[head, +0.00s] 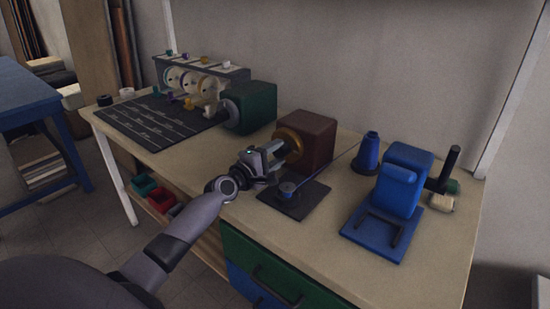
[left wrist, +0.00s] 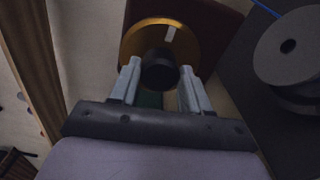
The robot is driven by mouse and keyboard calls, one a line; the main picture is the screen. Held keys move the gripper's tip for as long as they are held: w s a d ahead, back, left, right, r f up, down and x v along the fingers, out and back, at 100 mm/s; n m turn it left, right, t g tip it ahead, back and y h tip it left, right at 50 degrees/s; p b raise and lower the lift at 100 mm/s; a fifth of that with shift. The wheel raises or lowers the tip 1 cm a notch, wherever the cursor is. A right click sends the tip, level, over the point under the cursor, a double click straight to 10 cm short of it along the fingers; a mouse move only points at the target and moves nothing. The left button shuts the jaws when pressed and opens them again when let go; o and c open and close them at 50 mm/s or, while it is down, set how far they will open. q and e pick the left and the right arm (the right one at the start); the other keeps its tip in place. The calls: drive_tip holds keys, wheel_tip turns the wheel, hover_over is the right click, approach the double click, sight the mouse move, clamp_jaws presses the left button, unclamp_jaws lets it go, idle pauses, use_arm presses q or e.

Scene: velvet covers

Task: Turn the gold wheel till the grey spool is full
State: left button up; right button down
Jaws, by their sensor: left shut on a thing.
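The gold wheel (head: 289,139) is on the left face of a brown box (head: 318,142) on the table. In the left wrist view the gold wheel (left wrist: 187,45) has a pale mark near its top and a dark round handle (left wrist: 160,66). My left gripper (head: 273,155) is at the wheel, its two fingers (left wrist: 160,88) on either side of the handle and shut on it. The grey spool (head: 287,187) stands on a dark base plate in front of the box; it also shows in the left wrist view (left wrist: 288,48). How much thread it bears is too small to tell.
A blue cone (head: 367,154) stands to the right, with a thin blue thread running towards the spool. A blue device (head: 397,190) stands further right. A green box (head: 252,108) with white wheels and a dark mat (head: 155,122) are at the back left.

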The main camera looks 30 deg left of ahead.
use_arm(q)
drive_tip(key=m, duration=0.3)
drive_tip(key=shift+f+b, duration=0.1)
drive_tip(key=shift+b, duration=0.3)
drive_tip(key=shift+m, duration=0.9)
drive_tip(key=m, duration=0.4)
drive_tip(key=shift+b, duration=0.4)
drive_tip(key=m, duration=0.3)
drive_tip(key=shift+m, duration=0.5)
drive_tip(key=o, duration=1.1)
drive_tip(key=shift+c, duration=0.2)
